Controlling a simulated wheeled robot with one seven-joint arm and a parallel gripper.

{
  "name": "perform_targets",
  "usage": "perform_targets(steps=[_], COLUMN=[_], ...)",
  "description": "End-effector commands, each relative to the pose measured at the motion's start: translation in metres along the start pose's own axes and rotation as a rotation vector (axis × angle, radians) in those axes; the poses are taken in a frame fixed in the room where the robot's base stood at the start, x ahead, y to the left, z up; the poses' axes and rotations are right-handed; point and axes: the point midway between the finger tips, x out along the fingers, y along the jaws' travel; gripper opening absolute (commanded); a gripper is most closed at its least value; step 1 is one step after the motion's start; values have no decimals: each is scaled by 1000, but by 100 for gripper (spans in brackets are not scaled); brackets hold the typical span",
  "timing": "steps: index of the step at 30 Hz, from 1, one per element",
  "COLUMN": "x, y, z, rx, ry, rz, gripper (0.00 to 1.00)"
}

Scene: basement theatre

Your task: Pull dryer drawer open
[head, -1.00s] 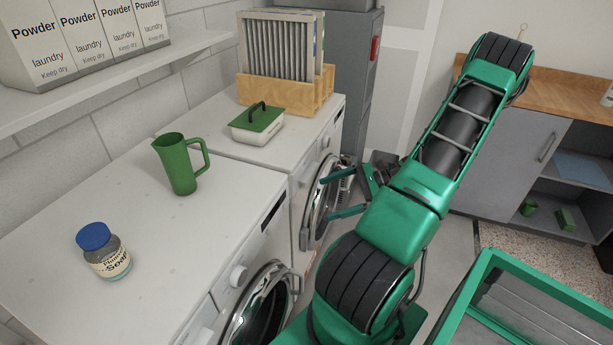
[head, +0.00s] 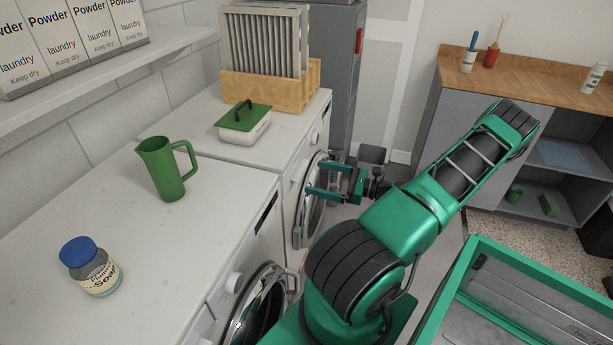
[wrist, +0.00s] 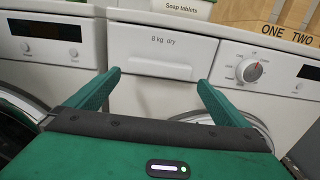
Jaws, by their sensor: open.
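The dryer (head: 268,156) is the far white machine in the head view. Its drawer (wrist: 160,46), marked "8 kg dry", faces me in the middle of the wrist view and looks flush with the front. A recessed grip line runs across the drawer's lower part. My gripper (wrist: 158,77) is open and empty, with its two green fingers spread about as wide as the drawer. In the head view my gripper (head: 308,178) points left at the dryer front. I cannot tell whether the fingertips touch it.
The dryer's dial (wrist: 249,70) is right of the drawer. A washer (head: 160,260) with a protruding round door stands nearer. On the tops are a green jug (head: 162,170), a soap jar (head: 92,267), a green-lidded box (head: 243,122) and a wooden crate (head: 270,90).

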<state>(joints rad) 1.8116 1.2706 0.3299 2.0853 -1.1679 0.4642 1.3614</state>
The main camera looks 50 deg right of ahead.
Motion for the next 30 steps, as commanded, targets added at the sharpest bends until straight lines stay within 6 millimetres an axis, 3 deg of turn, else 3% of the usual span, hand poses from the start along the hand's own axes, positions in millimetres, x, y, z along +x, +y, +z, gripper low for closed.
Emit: perform_targets(steps=[3,9,20,21,27,30], x=[20,40,46,46,46,45], y=[1,1,1,1,1,1], z=[0,0,0,0,0,0], rx=[1,-1,-1,-1,-1,-1], ry=[-1,-1,0,0,0,0], rz=[4,3,2,2,2,3], gripper=[100,100,100,98,53,53])
